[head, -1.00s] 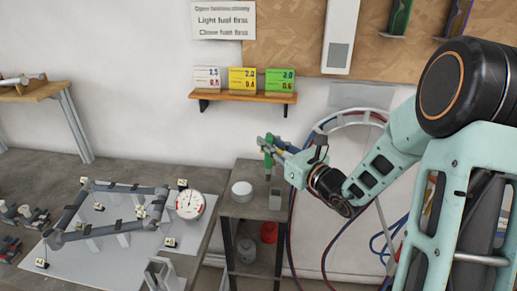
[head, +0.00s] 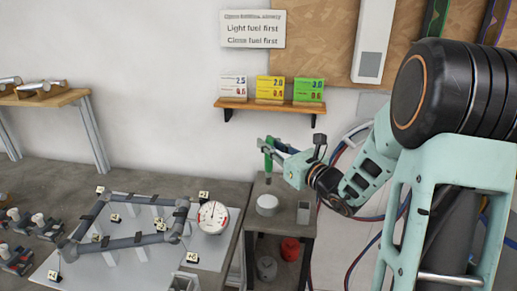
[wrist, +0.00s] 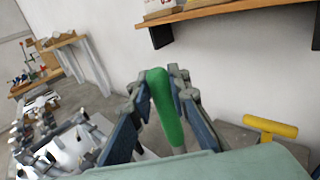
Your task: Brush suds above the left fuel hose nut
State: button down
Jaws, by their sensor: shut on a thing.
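My gripper (head: 268,150) is shut on a green-handled tool, which looks like the brush (head: 268,162). It holds it upright above the small side table, behind the white round tub (head: 267,204). In the wrist view the green handle (wrist: 164,105) stands between the two fingers; its lower end is hidden. The grey tube frame (head: 128,242) lies on a light plate at the left, with small tags around it and a round dial gauge (head: 213,217) at its right end. I cannot make out the left fuel hose nut, and no suds show.
A small grey holder (head: 303,212) stands beside the tub on the side table (head: 283,222). The wrist view shows a yellow handle (wrist: 270,126). A wall shelf (head: 270,105) with cards is above.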

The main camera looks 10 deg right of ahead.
aim_at(271, 168)
jog(key=shift+f, duration=0.1)
jog(key=shift+f+b, duration=2.05)
jog(key=shift+f, duration=0.85)
jog(key=shift+f+b, duration=0.65)
jog(key=shift+f, duration=0.1)
jog(key=shift+r+p, duration=2.5)
jog(key=shift+r, duration=1.2)
